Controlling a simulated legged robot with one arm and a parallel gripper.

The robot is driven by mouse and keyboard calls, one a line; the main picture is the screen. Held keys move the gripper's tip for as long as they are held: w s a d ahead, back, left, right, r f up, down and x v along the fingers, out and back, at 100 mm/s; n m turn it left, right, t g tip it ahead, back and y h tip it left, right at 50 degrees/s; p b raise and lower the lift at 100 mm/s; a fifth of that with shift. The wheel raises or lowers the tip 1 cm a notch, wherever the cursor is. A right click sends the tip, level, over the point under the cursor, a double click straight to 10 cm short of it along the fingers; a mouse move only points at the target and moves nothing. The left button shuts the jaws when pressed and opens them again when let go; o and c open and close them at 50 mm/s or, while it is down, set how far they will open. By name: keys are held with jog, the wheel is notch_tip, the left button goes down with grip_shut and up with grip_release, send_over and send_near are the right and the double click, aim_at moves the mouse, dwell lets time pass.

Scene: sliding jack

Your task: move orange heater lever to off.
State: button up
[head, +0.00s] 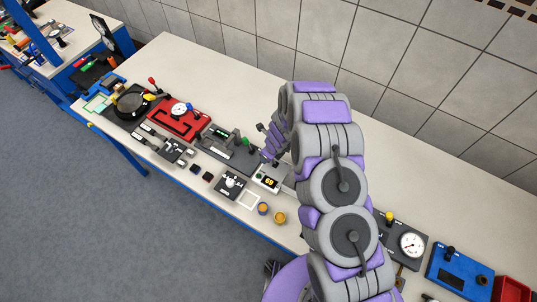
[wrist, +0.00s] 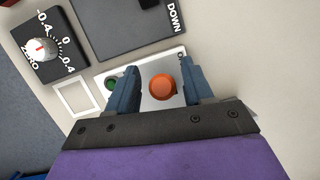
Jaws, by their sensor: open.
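The orange heater lever shows in the wrist view as a round orange knob (wrist: 162,87), seen end-on, on a pale panel (wrist: 158,61). My gripper (wrist: 160,72) is open, with one blue-grey finger on each side of the knob. Gaps show between the knob and both fingers. I cannot tell the height of the fingertips above the panel or the lever's current setting. In the head view, my gripper (head: 268,146) is over the bench, partly behind my arm. I cannot pick out the orange lever there.
A green knob (wrist: 112,84) sits left of the left finger. A black dial box (wrist: 43,45), a white square frame (wrist: 72,97) and a dark panel marked DOWN (wrist: 140,25) are close by. A red panel (head: 180,117) and a gauge (head: 410,243) also crowd the bench (head: 215,72).

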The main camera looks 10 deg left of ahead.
jog(key=shift+d+r, duration=0.2)
jog(key=shift+r, duration=0.35)
jog(key=v, duration=1.6)
jog(key=shift+s+p, duration=0.15)
jog(key=shift+p, duration=0.2)
